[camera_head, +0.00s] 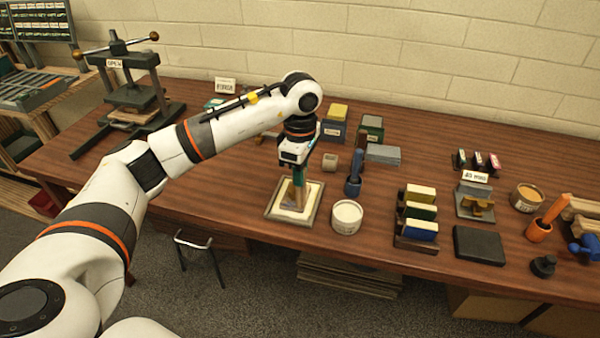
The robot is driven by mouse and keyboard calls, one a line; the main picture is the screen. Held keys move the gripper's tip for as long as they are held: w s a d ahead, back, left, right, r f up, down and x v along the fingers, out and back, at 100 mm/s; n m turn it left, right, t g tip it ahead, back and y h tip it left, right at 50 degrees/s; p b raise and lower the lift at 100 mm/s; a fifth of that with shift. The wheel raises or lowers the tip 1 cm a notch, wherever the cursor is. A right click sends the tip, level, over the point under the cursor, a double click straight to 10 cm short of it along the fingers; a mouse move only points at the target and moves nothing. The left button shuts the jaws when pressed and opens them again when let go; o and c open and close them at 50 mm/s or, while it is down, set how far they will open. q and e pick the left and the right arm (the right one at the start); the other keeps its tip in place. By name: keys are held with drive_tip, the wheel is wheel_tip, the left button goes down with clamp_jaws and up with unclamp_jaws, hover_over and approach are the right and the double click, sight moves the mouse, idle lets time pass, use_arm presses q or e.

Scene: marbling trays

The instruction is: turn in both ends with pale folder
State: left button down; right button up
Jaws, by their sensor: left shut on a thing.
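My left gripper (298,172) points down over a shallow grey-rimmed tray (273,214) near the table's front edge. It is shut on a narrow upright thing (298,196), tan low down with teal near the fingers. I cannot tell for sure whether this is the pale folder. Its lower end is over or on the cream sheet (315,190) in the tray; contact is unclear. A brownish patch lies under it. The ends to be turned in cannot be made out at this size. My right gripper is not in view.
A white-filled round pot (346,217) and a blue-handled tool (353,186) stand right of the tray. Further right are a rack of coloured blocks (417,244) and a dark slab (479,245). A press marked OPEN (130,98) stands at the left. Bare table lies left of the tray.

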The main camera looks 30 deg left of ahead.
use_arm(q)
drive_tip(key=shift+r+p, duration=1.75)
drive_tip(key=shift+r, duration=1.35)
